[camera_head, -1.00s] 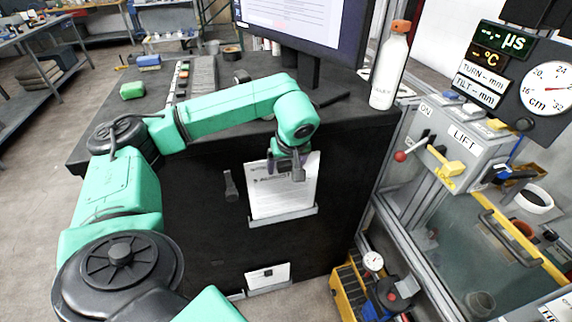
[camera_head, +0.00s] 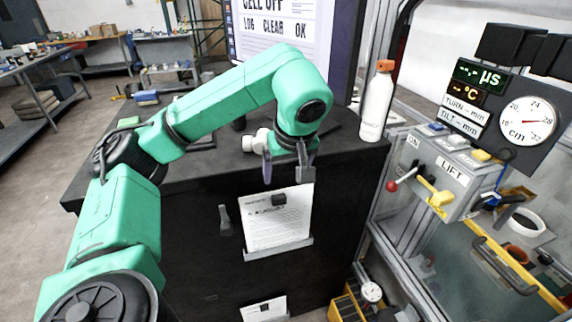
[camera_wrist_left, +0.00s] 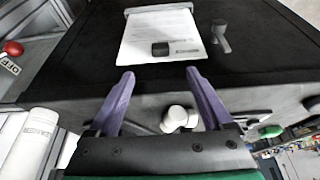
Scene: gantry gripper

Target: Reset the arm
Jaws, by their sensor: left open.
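My green left arm comes in from the left and bends down. Its left gripper (camera_head: 287,174) has two purple-grey fingers spread apart, with nothing between them, in front of the black bench's near edge. In the left wrist view the open fingers (camera_wrist_left: 160,76) point toward the bench front. A white sheet (camera_head: 277,220) with a dark clip hangs there, just below the fingertips in the head view. It also shows in the left wrist view (camera_wrist_left: 161,33), apart from the fingers. My right gripper is not in view.
A white bottle with an orange cap (camera_head: 376,103) stands at the bench's right end. A monitor (camera_head: 290,35) reads "CELL OFF". At right are a LIFT control box (camera_head: 440,165) with a red-knobbed lever, and a gauge panel (camera_head: 510,115). A small white object (camera_head: 256,142) lies behind the gripper.

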